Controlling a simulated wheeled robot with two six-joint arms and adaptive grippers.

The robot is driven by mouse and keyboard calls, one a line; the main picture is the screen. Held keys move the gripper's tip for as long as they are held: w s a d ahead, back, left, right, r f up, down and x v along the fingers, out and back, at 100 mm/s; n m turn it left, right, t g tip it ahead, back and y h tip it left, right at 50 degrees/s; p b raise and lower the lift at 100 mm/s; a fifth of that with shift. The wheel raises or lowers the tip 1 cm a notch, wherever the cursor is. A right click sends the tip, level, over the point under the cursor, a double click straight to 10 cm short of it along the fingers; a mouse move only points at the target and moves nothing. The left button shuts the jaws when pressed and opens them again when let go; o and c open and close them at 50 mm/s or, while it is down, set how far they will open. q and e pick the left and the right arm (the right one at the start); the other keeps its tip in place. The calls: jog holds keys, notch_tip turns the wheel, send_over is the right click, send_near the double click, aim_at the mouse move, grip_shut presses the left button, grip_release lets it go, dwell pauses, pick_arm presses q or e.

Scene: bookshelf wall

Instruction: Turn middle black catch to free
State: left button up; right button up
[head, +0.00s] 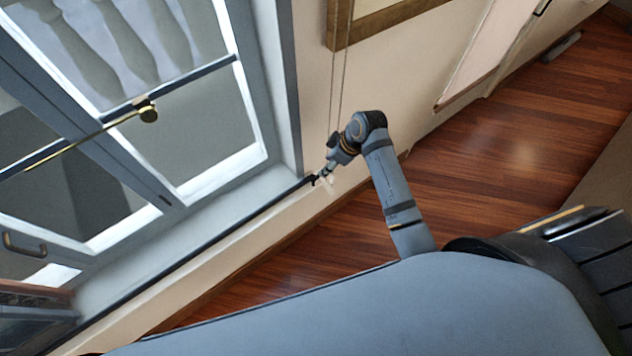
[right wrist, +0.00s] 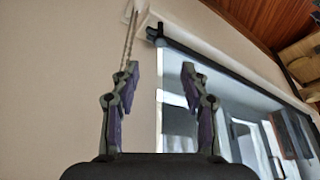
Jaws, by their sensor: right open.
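My right gripper (head: 320,176) is beside the window's right edge, at the end of a long dark rail along the sill. In the right wrist view the gripper (right wrist: 160,68) is open, with nothing between its two fingers. A small black fitting (right wrist: 155,33) shows beyond the fingertips at the corner of the window frame. I cannot tell whether it is a catch. No black catch can be made out for certain in either view, nor which one would be the middle one. My left gripper is not in view.
A window (head: 190,130) with a brass rod and knob (head: 148,111) fills the left. Two thin cords (head: 340,75) hang close to my right gripper and also show in the right wrist view (right wrist: 129,40). A framed picture (head: 375,22) is above. Wooden floor (head: 510,130) lies open to the right.

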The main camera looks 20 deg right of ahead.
aim_at(313, 177)
jog(key=x, duration=1)
jog(key=shift+a+f, duration=0.1)
grip_shut()
jog(key=shift+s+r+m+p, duration=0.15)
jog(key=shift+r+m+p, duration=0.1)
jog(key=shift+m+p, duration=0.25)
jog(key=shift+p, duration=0.35)
jog(key=shift+f, duration=0.25)
